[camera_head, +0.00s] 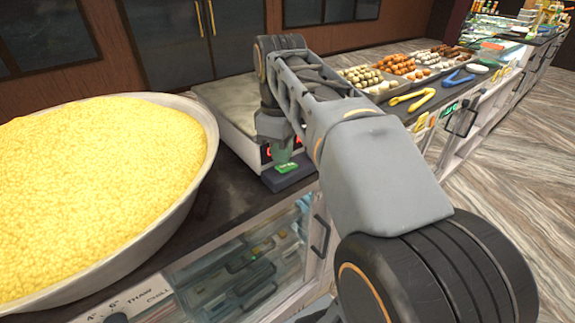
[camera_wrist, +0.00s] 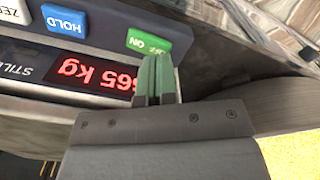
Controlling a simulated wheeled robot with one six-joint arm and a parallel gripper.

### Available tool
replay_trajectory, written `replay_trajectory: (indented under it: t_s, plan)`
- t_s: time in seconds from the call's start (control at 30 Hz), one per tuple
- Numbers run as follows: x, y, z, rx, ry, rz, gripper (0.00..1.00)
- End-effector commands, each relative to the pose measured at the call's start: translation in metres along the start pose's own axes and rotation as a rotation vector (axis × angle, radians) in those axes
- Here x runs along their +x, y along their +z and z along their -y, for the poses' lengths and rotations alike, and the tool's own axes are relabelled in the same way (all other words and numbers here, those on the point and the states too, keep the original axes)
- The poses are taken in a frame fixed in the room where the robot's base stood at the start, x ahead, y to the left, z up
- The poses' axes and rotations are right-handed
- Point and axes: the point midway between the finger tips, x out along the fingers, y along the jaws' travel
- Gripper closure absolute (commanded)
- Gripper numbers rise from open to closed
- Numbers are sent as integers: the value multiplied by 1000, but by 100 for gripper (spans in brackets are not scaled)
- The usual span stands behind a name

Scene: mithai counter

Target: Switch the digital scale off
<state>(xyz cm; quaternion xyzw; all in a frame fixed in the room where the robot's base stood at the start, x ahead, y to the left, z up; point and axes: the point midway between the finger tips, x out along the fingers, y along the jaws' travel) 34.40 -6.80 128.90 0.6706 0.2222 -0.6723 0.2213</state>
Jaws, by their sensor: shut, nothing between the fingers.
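The digital scale (camera_head: 222,104) stands on the dark counter, partly hidden behind my arm. In the wrist view its panel appears upside down, with a lit red display (camera_wrist: 97,72) reading "65 kg" with part covered by my fingers. A green ON/OFF button (camera_wrist: 145,40) and a blue HOLD button (camera_wrist: 64,21) sit on the panel. The green button also shows in the head view (camera_head: 287,168). My gripper (camera_wrist: 157,62) is shut and empty, its green fingertips at the edge of the green button. I cannot tell whether they touch it.
A large metal basin (camera_head: 211,150) heaped with yellow sweets (camera_head: 95,185) stands left of the scale. Trays of sweets (camera_head: 400,66), yellow tongs (camera_head: 412,99) and blue tongs (camera_head: 459,78) lie to the right. A narrow strip of bare counter (camera_head: 235,195) lies in front.

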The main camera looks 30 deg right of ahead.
Motion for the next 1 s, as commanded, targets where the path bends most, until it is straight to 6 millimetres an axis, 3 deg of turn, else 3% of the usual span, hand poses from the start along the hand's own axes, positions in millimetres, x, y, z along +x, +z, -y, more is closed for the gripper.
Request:
replay_trajectory:
  t_s: [0.7, 1.0]
  plan:
    - [-61, 0, 0, 0, 2, -1, 100]
    - [-68, 0, 0, 0, 2, -1, 100]
